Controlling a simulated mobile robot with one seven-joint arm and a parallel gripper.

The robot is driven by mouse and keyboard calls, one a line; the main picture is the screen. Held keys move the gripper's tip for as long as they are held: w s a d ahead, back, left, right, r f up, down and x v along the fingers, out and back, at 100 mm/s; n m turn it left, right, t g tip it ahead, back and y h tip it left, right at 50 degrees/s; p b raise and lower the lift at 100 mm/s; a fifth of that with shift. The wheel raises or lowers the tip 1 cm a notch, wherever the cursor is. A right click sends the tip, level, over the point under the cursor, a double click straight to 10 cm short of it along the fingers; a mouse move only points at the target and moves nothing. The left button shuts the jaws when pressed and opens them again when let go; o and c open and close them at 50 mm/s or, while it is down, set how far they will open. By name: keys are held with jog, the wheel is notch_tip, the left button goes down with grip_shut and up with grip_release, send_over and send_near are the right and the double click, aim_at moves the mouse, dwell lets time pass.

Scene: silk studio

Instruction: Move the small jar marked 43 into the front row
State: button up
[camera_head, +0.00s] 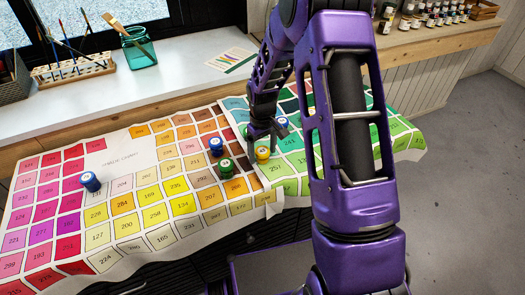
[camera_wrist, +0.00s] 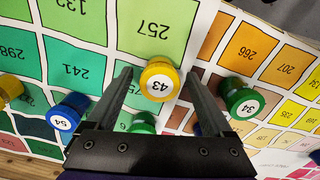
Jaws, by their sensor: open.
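The small jar marked 43 (camera_wrist: 160,82) has a yellow lid with a white number disc. In the wrist view it stands between the two fingers of my gripper (camera_wrist: 158,74), near the swatch marked 257. The fingers are apart on either side of it, and I cannot tell whether either touches it. In the head view a yellow jar (camera_head: 263,153) stands on the cloth colour chart (camera_head: 130,262), just below my gripper (camera_head: 262,137). No separately marked front row is clear; the chart has several rows of numbered swatches.
A green jar marked 34 (camera_wrist: 240,100) stands right of my gripper in the wrist view, and a blue jar marked 54 (camera_wrist: 66,112) left. Another blue jar (camera_head: 90,181) stands apart at the chart's left. A glass of brushes (camera_head: 138,50) is on the sill.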

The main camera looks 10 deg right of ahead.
aim_at(262, 151)
notch_tip(262, 151, up, 12)
jog(key=shift+r+p, duration=0.15)
jog(key=shift+p, duration=0.3)
dwell(0.4)
